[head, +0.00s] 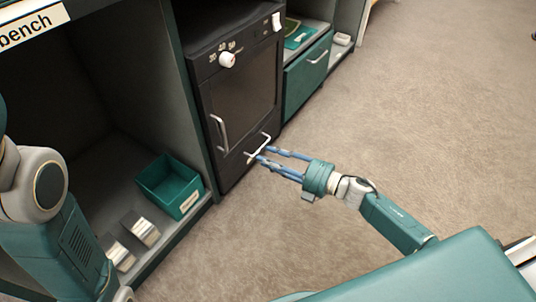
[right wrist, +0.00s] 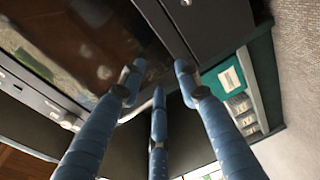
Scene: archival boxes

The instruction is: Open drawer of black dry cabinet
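The black dry cabinet (head: 238,88) stands in the middle of the head view, with a white dial, a dark glass door and a drawer (head: 229,174) at the bottom. The drawer front looks flush with the cabinet. Its silver bar handle (head: 266,137) stands out from the front. My right gripper (head: 262,155) is at this handle, its blue fingers spread with a gap between them. I cannot tell whether they touch the bar. In the right wrist view the fingers (right wrist: 159,78) are apart, before the dark glass door (right wrist: 85,45). My left gripper is out of view.
A teal bin (head: 170,186) and silver boxes (head: 140,229) sit in the open compartment left of the cabinet. A teal drawer (head: 307,76) is to its right. The carpet (head: 400,110) before the cabinet is clear apart from my right arm.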

